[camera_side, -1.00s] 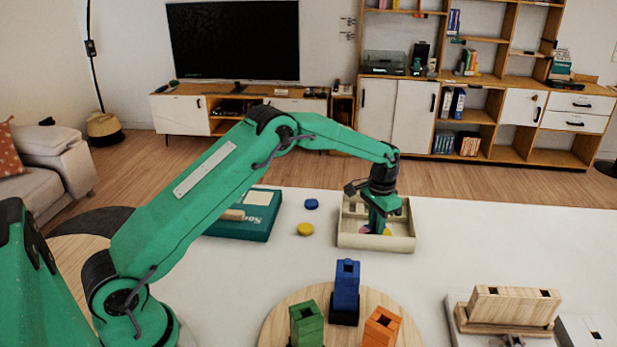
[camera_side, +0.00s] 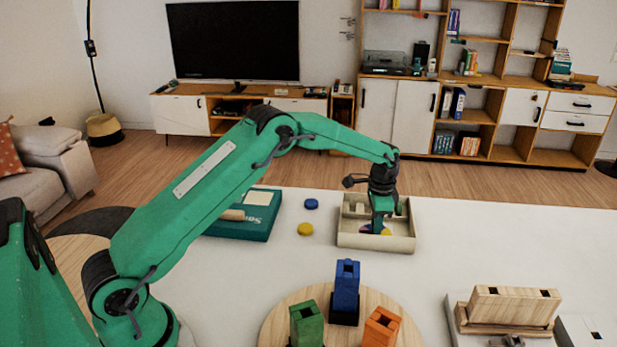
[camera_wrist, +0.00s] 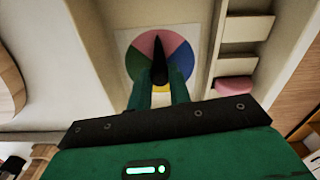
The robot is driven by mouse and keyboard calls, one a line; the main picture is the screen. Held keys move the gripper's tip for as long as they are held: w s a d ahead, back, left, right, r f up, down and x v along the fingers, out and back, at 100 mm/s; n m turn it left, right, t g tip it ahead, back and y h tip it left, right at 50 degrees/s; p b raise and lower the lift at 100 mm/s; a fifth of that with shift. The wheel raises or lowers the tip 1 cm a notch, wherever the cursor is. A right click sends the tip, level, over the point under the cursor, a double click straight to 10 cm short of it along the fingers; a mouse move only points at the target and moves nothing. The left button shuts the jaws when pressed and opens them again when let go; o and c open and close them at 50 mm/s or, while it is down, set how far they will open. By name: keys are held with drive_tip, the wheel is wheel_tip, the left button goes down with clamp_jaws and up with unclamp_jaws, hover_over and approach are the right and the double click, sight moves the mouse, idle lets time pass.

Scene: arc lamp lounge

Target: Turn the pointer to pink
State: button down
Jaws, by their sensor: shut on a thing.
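A round colour dial (camera_wrist: 134,64) lies in the cream tray, with pink at the top, yellow at the bottom, and blue and green on the sides in the wrist view. The black pointer (camera_wrist: 159,55) stands over its middle, its tip upward over the pink sector. Pink shows on both sides of the tip. My gripper (camera_wrist: 160,82) is shut on the pointer's near part, its green fingers on either side. In the side view, my gripper (camera_side: 379,224) reaches down into the tray and hides most of the dial and the pointer.
The tray (camera_side: 375,243) has raised walls and small compartments; a pink piece (camera_wrist: 235,89) lies in one. A blue disc (camera_side: 312,203), a yellow disc (camera_side: 305,229) and a teal box (camera_side: 243,225) are to the left. Coloured block towers (camera_side: 346,285) stand in front.

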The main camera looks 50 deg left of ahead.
drive_tip(key=c, duration=1.3)
unclamp_jaws()
drive_tip(key=shift+r, duration=0.15)
wheel_tip(320, 180, up, 7)
drive_tip(key=shift+r, duration=0.3)
